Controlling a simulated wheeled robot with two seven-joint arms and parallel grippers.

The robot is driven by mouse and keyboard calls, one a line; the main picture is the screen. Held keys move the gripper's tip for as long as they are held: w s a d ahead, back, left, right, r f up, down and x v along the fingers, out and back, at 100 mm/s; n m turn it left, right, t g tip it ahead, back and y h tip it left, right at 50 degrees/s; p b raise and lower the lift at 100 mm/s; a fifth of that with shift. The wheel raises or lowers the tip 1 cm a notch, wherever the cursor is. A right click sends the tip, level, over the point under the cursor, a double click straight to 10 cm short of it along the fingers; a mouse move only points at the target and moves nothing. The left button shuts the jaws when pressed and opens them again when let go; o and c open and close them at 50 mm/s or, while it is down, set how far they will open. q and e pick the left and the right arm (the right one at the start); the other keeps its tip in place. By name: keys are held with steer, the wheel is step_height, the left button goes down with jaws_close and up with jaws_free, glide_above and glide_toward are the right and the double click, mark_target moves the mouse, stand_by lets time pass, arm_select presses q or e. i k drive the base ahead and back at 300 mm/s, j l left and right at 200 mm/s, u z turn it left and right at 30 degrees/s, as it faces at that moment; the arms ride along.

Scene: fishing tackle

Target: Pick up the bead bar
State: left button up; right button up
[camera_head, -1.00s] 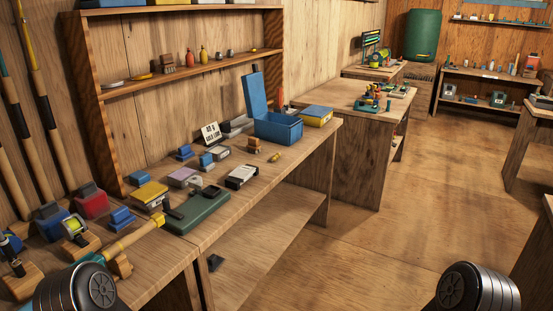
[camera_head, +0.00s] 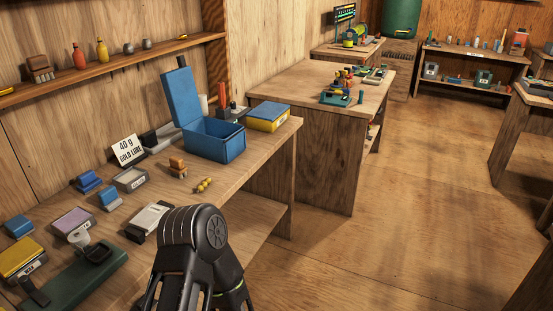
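The likely bead bar is a short row of yellow beads (camera_head: 204,185), lying on the wooden workbench (camera_head: 225,178) near its front edge, in front of the open blue box. It is uncovered, with no gripper touching it. A black joint of one of my arms, seemingly the left, rises from the bottom of the view, nearer to me than the beads. No fingertips of my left gripper can be made out. My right gripper is not in view.
The blue box (camera_head: 216,140) has its lid up. Close to the beads are a small wooden block (camera_head: 177,167), a white-and-black case (camera_head: 148,221) and a "40 g gold lure" sign (camera_head: 128,149). A yellow-and-blue box (camera_head: 267,117) stands behind. The floor at right is clear.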

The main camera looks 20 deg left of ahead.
mark_target(199, 188)
steer(key=i+u, duration=0.1)
steer(key=i, duration=0.4)
steer(key=i+l+u, duration=0.15)
steer(key=i, duration=0.35)
steer(key=i+l+u, duration=0.1)
steer(key=i, duration=0.4)
steer(key=i+l+u, duration=0.15)
steer(key=i+u, duration=0.2)
steer(key=u, duration=0.15)
steer(key=i+l+u, duration=0.3)
steer(key=u, duration=0.2)
steer(key=i+l+u, duration=0.25)
steer(key=l+u, duration=0.25)
steer(key=i+l+u, duration=0.15)
steer(key=l+u, duration=0.8)
steer(key=i, duration=0.05)
